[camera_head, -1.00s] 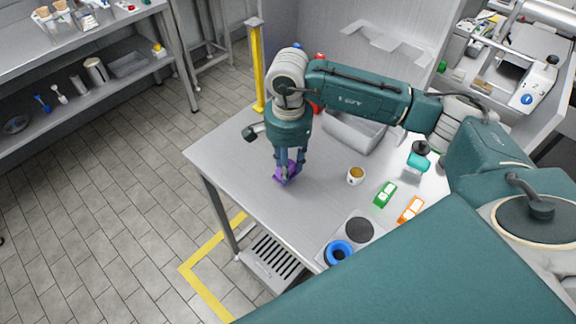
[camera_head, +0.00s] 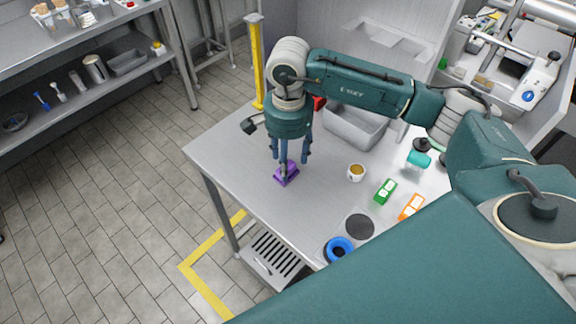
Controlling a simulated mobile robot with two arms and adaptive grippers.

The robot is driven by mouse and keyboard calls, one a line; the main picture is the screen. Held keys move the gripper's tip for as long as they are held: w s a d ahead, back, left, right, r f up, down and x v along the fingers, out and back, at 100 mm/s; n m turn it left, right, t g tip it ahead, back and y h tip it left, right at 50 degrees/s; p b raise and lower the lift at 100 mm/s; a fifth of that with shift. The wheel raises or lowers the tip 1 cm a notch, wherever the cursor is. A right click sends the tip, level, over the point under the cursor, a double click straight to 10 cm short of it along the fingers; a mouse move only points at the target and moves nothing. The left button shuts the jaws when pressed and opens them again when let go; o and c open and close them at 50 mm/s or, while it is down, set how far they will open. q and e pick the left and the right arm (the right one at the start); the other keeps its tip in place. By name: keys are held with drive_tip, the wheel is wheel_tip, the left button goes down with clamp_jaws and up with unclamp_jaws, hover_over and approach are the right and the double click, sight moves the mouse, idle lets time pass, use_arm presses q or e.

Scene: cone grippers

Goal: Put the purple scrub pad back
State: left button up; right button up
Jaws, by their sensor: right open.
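The purple scrub pad (camera_head: 287,174) lies on the metal table near its left front edge. My right gripper (camera_head: 294,167) points down at it with its fingers spread open. I cannot tell whether either finger touches the pad. My left gripper is not in view.
On the table (camera_head: 232,150) stand a grey bin (camera_head: 352,131), a small mug (camera_head: 356,173), a green box (camera_head: 385,191), an orange box (camera_head: 411,207), a dark disc (camera_head: 360,227) and a blue ring (camera_head: 339,249). The table's left corner is mostly clear.

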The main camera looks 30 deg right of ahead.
wheel_tip(320, 180, up, 9)
drive_tip(key=b, duration=0.2)
drive_tip(key=shift+r, duration=0.15)
idle(0.3)
